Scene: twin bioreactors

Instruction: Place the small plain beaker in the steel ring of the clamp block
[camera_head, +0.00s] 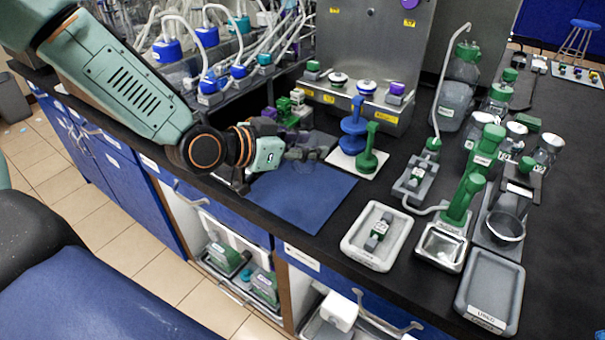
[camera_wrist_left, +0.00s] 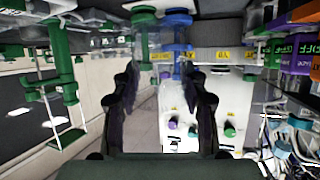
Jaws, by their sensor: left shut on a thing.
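My left gripper (camera_head: 297,146) reaches in from the left and hangs above the blue mat. Its dark fingers are shut on a small clear beaker (camera_head: 305,167), which is faint against the dark counter. In the left wrist view the two fingers (camera_wrist_left: 161,85) stand on either side of a pale gap, and the glass between them is hard to make out. A round ring or cup (camera_head: 506,228) at the right sits on a grey block (camera_head: 486,238); it looks like the clamp block's steel ring. The gripper is well to the left of it. My right gripper is not in view.
The blue mat (camera_head: 300,198) lies below the gripper. Blue and green stands (camera_head: 353,140) rise from a white plate to its right. A white tray (camera_head: 352,243), a tall green-handled device (camera_head: 462,200) and several capped bottles crowd the right. A grey tray (camera_head: 490,285) is empty.

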